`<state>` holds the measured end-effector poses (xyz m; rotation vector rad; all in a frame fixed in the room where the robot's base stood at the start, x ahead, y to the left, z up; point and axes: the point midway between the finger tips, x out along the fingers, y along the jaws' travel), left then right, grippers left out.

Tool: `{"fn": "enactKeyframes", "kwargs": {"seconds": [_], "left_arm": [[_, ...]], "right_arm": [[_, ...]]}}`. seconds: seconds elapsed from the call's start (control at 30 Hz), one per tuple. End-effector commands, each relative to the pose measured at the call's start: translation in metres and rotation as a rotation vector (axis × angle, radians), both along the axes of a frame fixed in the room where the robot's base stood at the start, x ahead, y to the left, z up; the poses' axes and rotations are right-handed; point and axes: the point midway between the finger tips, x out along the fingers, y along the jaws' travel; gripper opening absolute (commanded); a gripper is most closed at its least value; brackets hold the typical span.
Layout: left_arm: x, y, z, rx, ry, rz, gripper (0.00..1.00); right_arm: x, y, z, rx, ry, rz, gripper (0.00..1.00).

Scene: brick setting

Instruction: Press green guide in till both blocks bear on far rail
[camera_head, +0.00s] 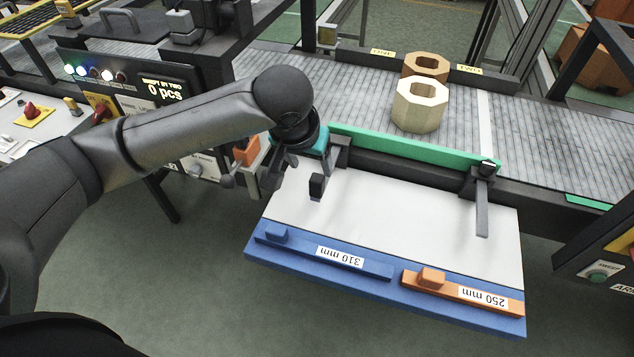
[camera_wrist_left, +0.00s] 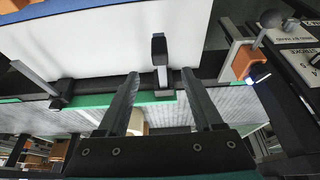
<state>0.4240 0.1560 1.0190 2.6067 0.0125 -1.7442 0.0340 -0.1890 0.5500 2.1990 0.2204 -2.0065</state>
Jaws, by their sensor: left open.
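The green guide (camera_head: 410,148) is a long bar along the near edge of the grey conveyor, and it also shows in the left wrist view (camera_wrist_left: 95,101). A cream octagonal block (camera_head: 420,112) with a hole stands on the belt beyond the guide, apart from it. A tan octagonal block (camera_head: 426,63) stands behind it, close to the dark far rail (camera_head: 350,50); contact cannot be told. My left gripper (camera_head: 292,166) is open at the guide's left end. In the left wrist view its fingers (camera_wrist_left: 160,75) are apart, near a black upright handle (camera_wrist_left: 159,47). My right gripper is not in view.
A white board (camera_head: 400,215) with a blue front ledge (camera_head: 380,290) lies before the guide. The ledge holds a blue 310 mm bar (camera_head: 300,252) and an orange 250 mm bar (camera_head: 445,288). A black clamp (camera_head: 484,185) stands at the guide's right end. A control panel stands left.

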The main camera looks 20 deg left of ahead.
Motion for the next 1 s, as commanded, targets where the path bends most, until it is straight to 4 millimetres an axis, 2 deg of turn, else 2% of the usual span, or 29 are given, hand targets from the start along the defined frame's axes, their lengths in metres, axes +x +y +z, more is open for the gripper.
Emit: {"fn": "enactKeyframes", "kwargs": {"seconds": [0.03,0.1,0.4,0.6,0.93,1.0], "left_arm": [[0.004,0.001,-0.014,0.001,0.002,0.002,0.68],[0.01,0.0,-0.029,0.002,0.003,0.001,0.68],[0.032,0.0,-0.081,0.0,-0.001,-0.001,0.68],[0.039,0.0,-0.096,0.002,-0.001,-0.001,0.68],[0.041,0.0,-0.098,0.0,-0.002,-0.003,0.68],[0.041,0.0,-0.098,0.0,-0.002,-0.003,0.61]], "right_arm": [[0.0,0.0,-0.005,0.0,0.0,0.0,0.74],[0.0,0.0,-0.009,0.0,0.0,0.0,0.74],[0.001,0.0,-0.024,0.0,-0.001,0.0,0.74],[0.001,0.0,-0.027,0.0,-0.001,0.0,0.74],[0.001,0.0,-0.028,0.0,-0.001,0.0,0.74],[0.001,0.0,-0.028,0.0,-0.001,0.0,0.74]]}}
